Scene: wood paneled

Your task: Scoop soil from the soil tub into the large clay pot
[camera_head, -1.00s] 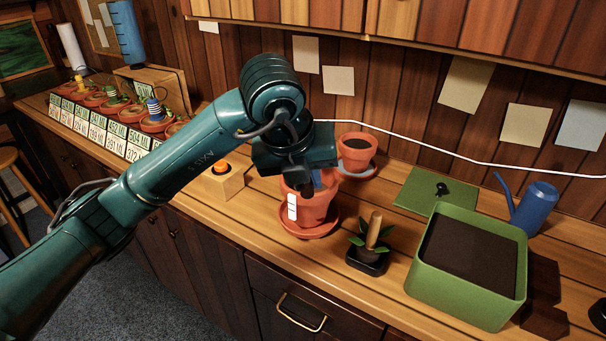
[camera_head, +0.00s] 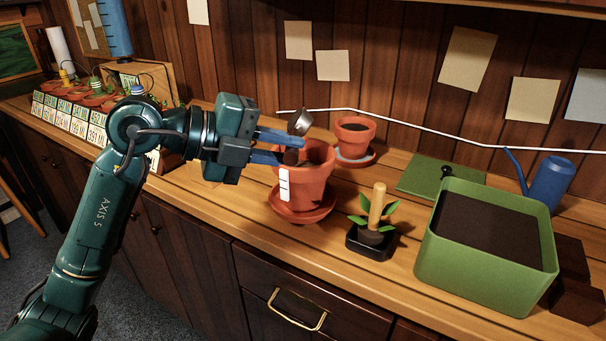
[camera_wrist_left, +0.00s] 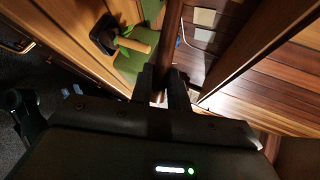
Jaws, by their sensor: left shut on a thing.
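The large clay pot (camera_head: 311,184) stands on a saucer on the bench, with a white marked label on its front. My left gripper (camera_head: 292,148) is at its rim, fingers pointing right, shut on a scoop. A dark rounded end shows below, by the pot mouth. I cannot tell whether the scoop holds soil. The left wrist view shows a brown part (camera_wrist_left: 170,45) between the fingers. The green soil tub (camera_head: 480,275), full of dark soil, stands at the right. My right gripper is out of view.
A seedling with a wooden peg in a black tray (camera_head: 371,243) stands between pot and tub. A smaller clay pot (camera_head: 355,133) is behind. A green lid (camera_head: 433,178), blue watering can (camera_head: 549,184) and dark blocks (camera_head: 577,298) flank the tub. Labelled pots line the left.

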